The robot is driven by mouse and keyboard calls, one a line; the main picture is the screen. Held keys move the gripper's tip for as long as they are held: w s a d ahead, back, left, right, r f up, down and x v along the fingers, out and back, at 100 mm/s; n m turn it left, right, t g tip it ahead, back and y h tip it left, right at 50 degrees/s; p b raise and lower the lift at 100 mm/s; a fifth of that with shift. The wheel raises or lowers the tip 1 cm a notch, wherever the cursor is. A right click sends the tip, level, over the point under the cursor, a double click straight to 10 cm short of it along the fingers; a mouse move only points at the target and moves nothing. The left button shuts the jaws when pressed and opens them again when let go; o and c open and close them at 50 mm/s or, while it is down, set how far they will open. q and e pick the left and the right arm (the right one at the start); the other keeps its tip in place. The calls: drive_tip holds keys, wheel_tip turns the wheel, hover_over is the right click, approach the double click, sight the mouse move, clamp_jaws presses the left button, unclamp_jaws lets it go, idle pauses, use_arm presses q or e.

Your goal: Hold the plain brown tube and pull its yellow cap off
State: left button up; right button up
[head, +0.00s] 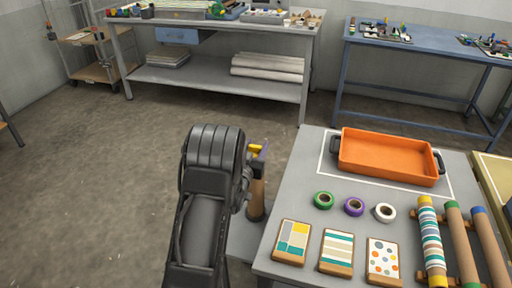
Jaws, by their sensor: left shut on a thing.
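A plain brown tube (257,196) stands roughly upright just left of the grey table's edge. Its yellow cap (254,148) shows at the upper end. My left gripper (248,178) is shut on the tube below the cap, with its fingers partly hidden behind my dark left arm. The arm also hides the left side of the tube. My right gripper is not in view.
The grey table (296,192) holds an orange tray (388,160), green, purple and white tape rolls, and several patterned cards. At its right, a patterned tube (431,240) and two brown tubes lie on a rack. Open floor lies to the left.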

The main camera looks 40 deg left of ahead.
use_arm(q)
drive_tip(key=o, duration=1.3)
drive_tip(key=shift+o, duration=0.2)
drive_tip(key=b+v, duration=0.1)
drive_tip(key=v, duration=0.6)
drive_tip(key=shift+s+d, duration=0.15)
drive_tip(key=shift+s, duration=0.25)
